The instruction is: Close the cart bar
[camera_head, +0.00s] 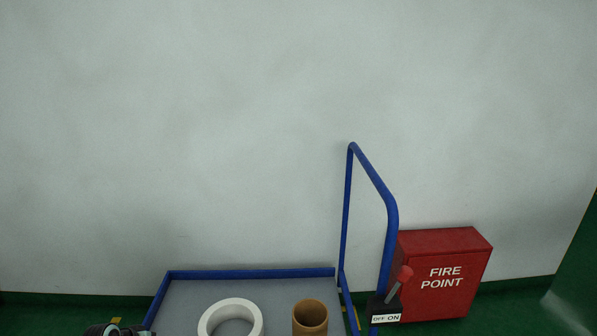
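The blue cart bar (391,218) is a tall bent tube frame that stands upright at the right end of the cart (250,273). The cart has a grey deck with a blue raised rim, and its near part is cut off by the bottom edge. A small part of what looks like my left arm shows at the bottom left, beside the cart's left rim. Its fingertips are not visible. My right gripper is not in view.
A white tape roll (205,322) and a brown cardboard tube (310,317) are on the deck. A red-knobbed lever (403,275) with an OFF ON label (386,318) is by the bar's foot. A red FIRE POINT box (446,279) stands right of the bar. A pale wall is behind.

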